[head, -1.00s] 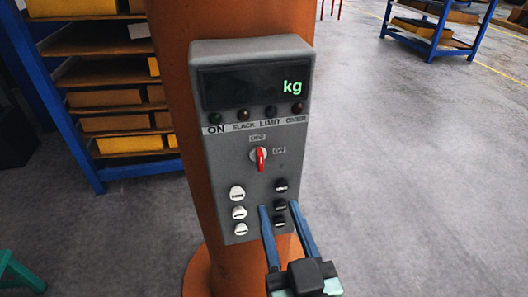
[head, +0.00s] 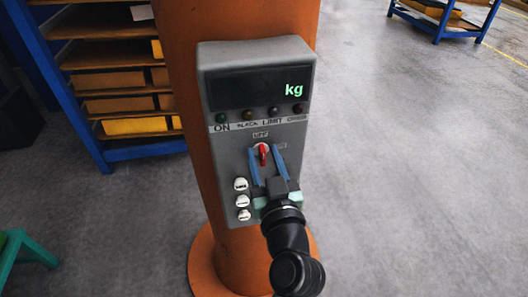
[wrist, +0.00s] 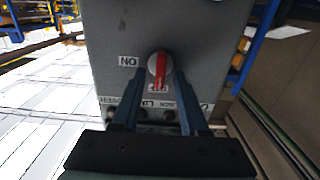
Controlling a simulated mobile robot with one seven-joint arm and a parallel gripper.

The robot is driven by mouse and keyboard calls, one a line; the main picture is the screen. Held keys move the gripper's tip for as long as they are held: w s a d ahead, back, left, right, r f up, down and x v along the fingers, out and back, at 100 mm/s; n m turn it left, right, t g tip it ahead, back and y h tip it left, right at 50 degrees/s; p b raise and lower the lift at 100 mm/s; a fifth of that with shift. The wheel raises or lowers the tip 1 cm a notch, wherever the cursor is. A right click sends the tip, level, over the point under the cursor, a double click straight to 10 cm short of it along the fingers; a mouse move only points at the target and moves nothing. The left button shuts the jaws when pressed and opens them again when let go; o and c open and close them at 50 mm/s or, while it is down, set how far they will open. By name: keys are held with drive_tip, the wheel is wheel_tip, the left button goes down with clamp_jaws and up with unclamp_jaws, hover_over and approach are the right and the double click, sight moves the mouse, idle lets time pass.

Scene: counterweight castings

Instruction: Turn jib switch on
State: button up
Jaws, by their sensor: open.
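The jib switch is a round knob with a red handle (head: 263,151) on the front of a grey control box (head: 218,150). An OFF label is above it and an ON label to its right, partly hidden by a finger. In the wrist view, upside down, the red handle (wrist: 160,72) lies in line with the OFF label; the ON label (wrist: 129,61) is to one side. My gripper (head: 266,157) is open, its two blue fingers on either side of the knob. Whether they touch it I cannot tell.
The box is mounted on an orange column (head: 180,60). Its dark display (head: 245,90) reads kg, with indicator lamps below. White buttons (head: 242,200) sit low on the left; the right buttons are hidden behind my gripper. A blue shelf rack (head: 60,90) stands behind left.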

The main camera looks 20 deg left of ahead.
clamp_jaws()
drive_tip(key=shift+m, duration=0.3)
idle(0.4)
drive_tip(key=m, duration=0.8)
drive_tip(key=shift+w+d+f, duration=0.1)
drive_tip(key=shift+w+d, duration=0.1)
drive_tip(key=shift+d, duration=0.1)
drive_tip(key=m, duration=0.4)
drive_tip(key=shift+d+f+m, duration=0.1)
drive_tip(key=shift+f+m, duration=0.05)
drive_tip(key=shift+m, duration=0.25)
drive_tip(key=shift+w+f+m+p, duration=0.15)
drive_tip(key=shift+m+p, duration=0.3)
drive_tip(key=shift+m, duration=0.7)
drive_tip(key=shift+s+f+m+p, duration=0.1)
drive_tip(key=shift+m+p, duration=0.3)
drive_tip(key=shift+m, duration=0.75)
